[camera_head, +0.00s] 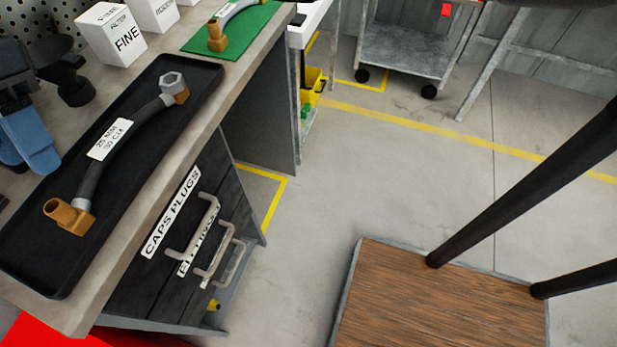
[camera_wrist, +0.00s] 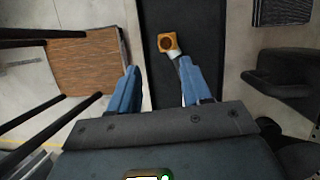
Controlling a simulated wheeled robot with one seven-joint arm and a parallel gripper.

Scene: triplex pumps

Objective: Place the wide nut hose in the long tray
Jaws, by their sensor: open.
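A dark grey hose (camera_head: 118,143) lies in the long black tray (camera_head: 30,272) on the workbench. It has a brass elbow at its near end, a wide grey hex nut on a brass fitting at its far end, and a white label around its middle. The wrist view shows its brass elbow (camera_wrist: 168,42) over the tray (camera_wrist: 196,25). My gripper (camera_wrist: 158,64) is open with blue fingers. The right finger hides part of the hose in that view, and nothing is held. In the head view a blue finger (camera_head: 28,140) shows left of the tray, apart from the hose.
A second hose with a brass end (camera_head: 216,38) lies on a green mat (camera_head: 250,42) beyond the tray. White boxes (camera_head: 112,38) stand at the back left. Drawers with handles (camera_head: 205,235) are below the bench edge. A wood-topped platform (camera_head: 440,300) stands at lower right, with clear floor between.

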